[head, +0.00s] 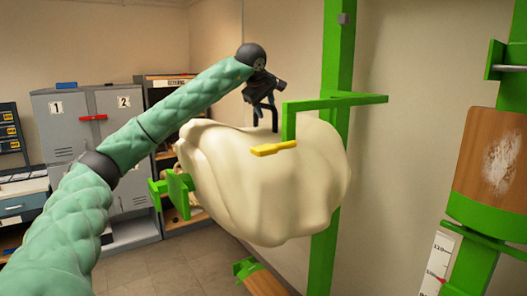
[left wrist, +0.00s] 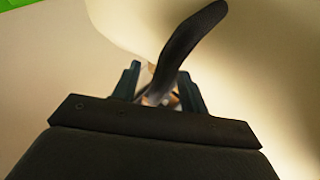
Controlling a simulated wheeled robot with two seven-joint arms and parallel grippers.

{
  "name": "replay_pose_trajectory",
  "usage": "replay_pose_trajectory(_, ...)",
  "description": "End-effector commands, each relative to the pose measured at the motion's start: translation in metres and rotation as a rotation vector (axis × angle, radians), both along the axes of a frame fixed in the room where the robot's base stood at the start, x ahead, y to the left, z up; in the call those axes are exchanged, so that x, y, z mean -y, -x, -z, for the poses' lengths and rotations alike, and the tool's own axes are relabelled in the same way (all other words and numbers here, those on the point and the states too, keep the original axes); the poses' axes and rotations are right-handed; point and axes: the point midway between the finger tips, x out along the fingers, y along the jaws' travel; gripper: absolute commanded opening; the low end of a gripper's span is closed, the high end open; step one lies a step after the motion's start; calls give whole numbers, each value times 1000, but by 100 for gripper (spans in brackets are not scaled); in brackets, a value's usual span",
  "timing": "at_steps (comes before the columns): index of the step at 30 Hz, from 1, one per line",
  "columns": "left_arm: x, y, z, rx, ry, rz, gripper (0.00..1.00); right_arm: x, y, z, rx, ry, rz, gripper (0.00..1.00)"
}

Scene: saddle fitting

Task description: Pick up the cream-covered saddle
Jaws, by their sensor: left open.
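The cream-covered saddle (head: 240,195) is a large, smooth, bulging form in the middle of the head view, set against a green post. My left gripper (head: 263,102) is open just above the saddle, at the handle. In the left wrist view the dark handle (left wrist: 190,40) curves up between or just beyond the two open fingers (left wrist: 160,85), and pale cream surface (left wrist: 125,20) lies behind it. I cannot tell whether the fingers touch the handle. My right gripper is not in view.
A green arm with a yellow tip (head: 273,149) reaches over the saddle near my gripper. The green post (head: 333,215) stands close on the right. A wood-faced green stand (head: 490,165) is at far right. Grey lockers (head: 95,125) and shelves stand at the back left.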

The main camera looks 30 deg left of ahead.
Motion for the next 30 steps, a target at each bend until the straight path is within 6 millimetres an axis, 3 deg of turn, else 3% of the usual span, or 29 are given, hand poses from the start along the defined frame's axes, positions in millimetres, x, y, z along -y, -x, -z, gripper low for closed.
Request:
replay_pose_trajectory(9,-1,-2,2,1,0,0,43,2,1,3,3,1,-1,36)
replay_pose_trajectory(16,-1,-2,2,1,0,0,0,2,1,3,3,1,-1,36)
replay_pose_trajectory(30,-1,-2,2,1,0,0,0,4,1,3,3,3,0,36)
